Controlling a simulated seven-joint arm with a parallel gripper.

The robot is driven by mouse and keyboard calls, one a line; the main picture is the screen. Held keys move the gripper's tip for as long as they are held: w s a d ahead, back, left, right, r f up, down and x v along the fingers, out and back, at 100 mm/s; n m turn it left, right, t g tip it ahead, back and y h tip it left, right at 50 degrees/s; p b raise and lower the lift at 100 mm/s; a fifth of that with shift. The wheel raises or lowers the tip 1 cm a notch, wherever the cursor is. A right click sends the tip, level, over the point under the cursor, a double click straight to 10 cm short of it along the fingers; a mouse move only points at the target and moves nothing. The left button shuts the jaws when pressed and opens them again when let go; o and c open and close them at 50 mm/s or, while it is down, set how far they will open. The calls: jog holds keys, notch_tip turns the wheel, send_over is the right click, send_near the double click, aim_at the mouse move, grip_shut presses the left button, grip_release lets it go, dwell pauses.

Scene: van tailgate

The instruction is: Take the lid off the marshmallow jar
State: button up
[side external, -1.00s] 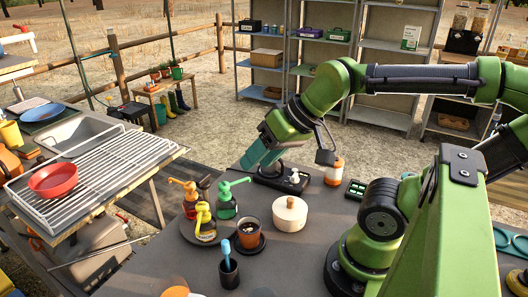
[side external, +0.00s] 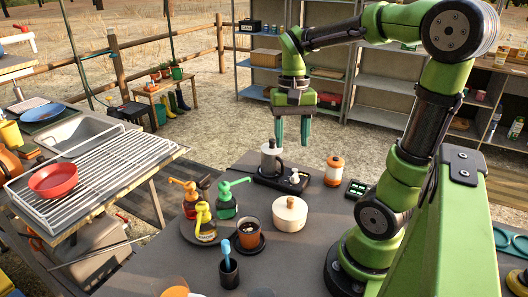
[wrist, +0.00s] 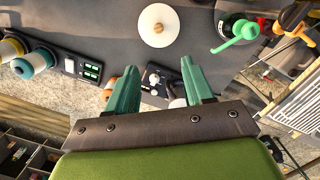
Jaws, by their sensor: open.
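A squat cream-white jar (side external: 290,213) with a round lid and a small knob stands upright on the dark table; I take it as the marshmallow jar. Its lid (wrist: 158,25) shows from above at the top of the wrist view, seated on the jar. My gripper (side external: 292,143) points downward with its green fingers apart and empty. It hangs behind the jar in the side view, near a metal pot, and is clear of the lid. In the wrist view the gripper (wrist: 158,70) has a dark base with small pale parts showing between its fingers.
The metal pot (side external: 271,157) stands on a black base behind the jar. An orange-and-white canister (side external: 334,170) is to its right. Bare table lies in front and right of the jar.

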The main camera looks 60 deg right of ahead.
aim_at(290, 199)
jog(key=f, duration=0.5)
jog(key=s+a+f, duration=0.1)
jog(key=f, duration=0.5)
jog(key=a+f, duration=0.1)
jog(key=f, duration=0.4)
jog(key=shift+s+f, duration=0.25)
jog(key=shift+f, duration=0.1)
grip_shut()
